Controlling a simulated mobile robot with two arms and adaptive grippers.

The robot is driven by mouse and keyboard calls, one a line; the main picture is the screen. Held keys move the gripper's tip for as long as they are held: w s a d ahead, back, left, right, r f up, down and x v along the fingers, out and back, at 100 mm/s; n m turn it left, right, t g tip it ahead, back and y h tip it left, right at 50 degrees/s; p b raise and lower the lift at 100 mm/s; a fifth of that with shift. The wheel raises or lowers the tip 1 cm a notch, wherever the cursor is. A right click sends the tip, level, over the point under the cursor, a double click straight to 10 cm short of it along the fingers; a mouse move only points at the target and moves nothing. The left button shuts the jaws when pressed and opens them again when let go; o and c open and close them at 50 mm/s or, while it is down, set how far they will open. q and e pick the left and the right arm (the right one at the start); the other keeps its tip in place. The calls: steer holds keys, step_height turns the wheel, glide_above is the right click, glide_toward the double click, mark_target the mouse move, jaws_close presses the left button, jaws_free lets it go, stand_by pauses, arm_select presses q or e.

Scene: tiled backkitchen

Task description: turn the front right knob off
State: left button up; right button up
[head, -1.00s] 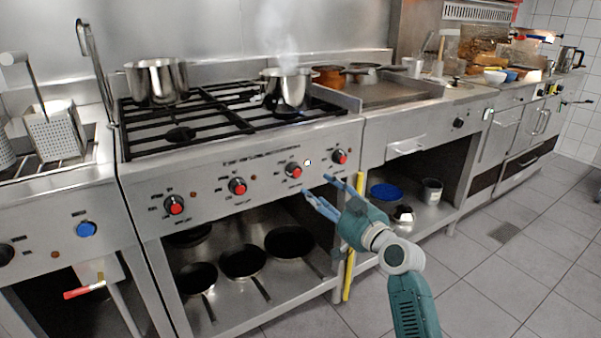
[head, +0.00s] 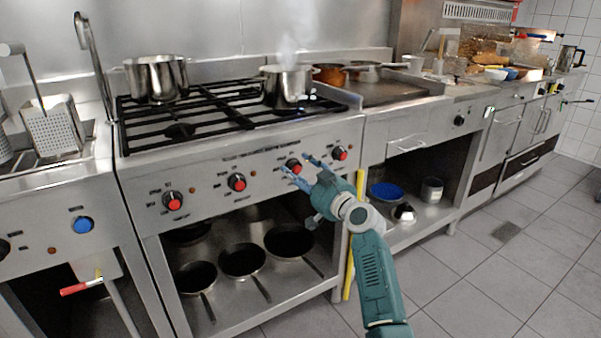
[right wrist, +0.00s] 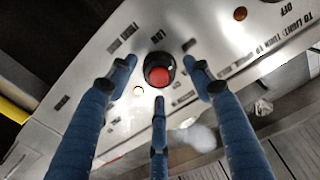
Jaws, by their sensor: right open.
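Several red knobs run along the stove's front panel (head: 205,208). The rightmost knob (head: 340,153) is at the panel's right end. The knob second from the right (head: 293,165) is by the fingertips of my right gripper (head: 299,171). In the right wrist view a red knob with a black base (right wrist: 160,72) lies between the spread fingers of my right gripper (right wrist: 160,82). The fingers are open and the gripper is empty; whether a fingertip touches the knob is unclear. The knob labels are too small to read. My left gripper is not in view.
A steaming pot (head: 287,88) stands on the right side of the hob, and a larger pot (head: 156,79) at the back left. Pans (head: 243,261) lie on the shelf below. A yellow pole (head: 349,268) stands near my right arm. The floor at the right is clear.

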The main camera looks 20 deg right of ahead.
steer(key=c, duration=1.1)
steer(key=shift+r, duration=0.1)
steer(key=shift+c, duration=0.2)
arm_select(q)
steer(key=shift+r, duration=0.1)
arm_select(e)
steer(key=shift+r, duration=0.1)
